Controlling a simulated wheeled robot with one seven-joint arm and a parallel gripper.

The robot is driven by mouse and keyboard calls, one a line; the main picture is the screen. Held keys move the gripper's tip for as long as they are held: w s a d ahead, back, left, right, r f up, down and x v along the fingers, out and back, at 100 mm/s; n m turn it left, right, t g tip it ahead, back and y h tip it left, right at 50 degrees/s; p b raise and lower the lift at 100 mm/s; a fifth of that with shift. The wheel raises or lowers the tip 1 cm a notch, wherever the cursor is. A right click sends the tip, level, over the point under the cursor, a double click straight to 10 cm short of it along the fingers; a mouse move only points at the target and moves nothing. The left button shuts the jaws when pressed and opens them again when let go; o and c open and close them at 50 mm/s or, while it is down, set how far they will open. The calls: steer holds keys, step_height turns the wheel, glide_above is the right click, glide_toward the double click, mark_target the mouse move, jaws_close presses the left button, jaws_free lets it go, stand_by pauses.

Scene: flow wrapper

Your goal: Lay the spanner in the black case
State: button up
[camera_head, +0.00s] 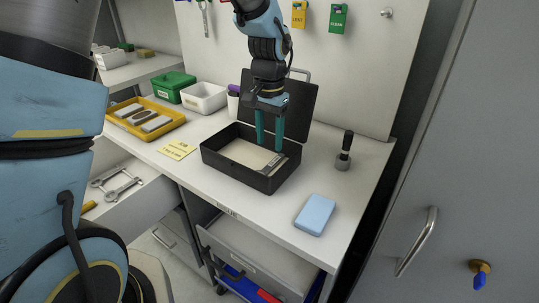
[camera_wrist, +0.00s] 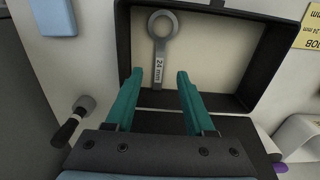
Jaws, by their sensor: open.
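The black case (camera_head: 233,176) stands on the worktop with its lid raised at the back and a pale floor inside. A grey spanner (camera_wrist: 159,52) with a ring end and a "24 mm" label lies in the case in the wrist view. In the head view the spanner (camera_head: 274,163) shows only as a small grey strip near the case's right side. My gripper (camera_head: 269,147) points down over the case. Its teal fingers are apart, and in the wrist view (camera_wrist: 159,74) the spanner's labelled end appears between them. Whether they touch it I cannot tell.
A yellow tray (camera_head: 128,128), green box (camera_head: 174,86), white bin (camera_head: 204,98) and yellow note (camera_head: 177,149) are left of the case. A blue block (camera_head: 315,215) and black-handled tool (camera_head: 345,150) are right. An open drawer (camera_head: 140,207) holds more spanners (camera_head: 122,188).

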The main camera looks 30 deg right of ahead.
step_height(320, 180, up, 5)
steer(key=w+a+n, duration=0.2)
steer(key=a+n, duration=0.1)
steer(key=a, duration=0.6)
steer(key=w+a+n, duration=0.2)
steer(key=w+a, duration=0.1)
steer(key=a, duration=0.5)
steer(key=s+a+f+n, duration=0.1)
steer(key=s+a+n, duration=0.1)
steer(key=a, duration=0.6)
steer(key=s+a+n+t, duration=0.1)
steer(key=s+a+n, duration=0.2)
steer(key=a, duration=0.5)
steer(key=shift+a+f+n+t, duration=0.3)
steer(key=shift+f+n, duration=0.1)
steer(key=shift+n, duration=0.1)
steer(key=shift+w, duration=0.1)
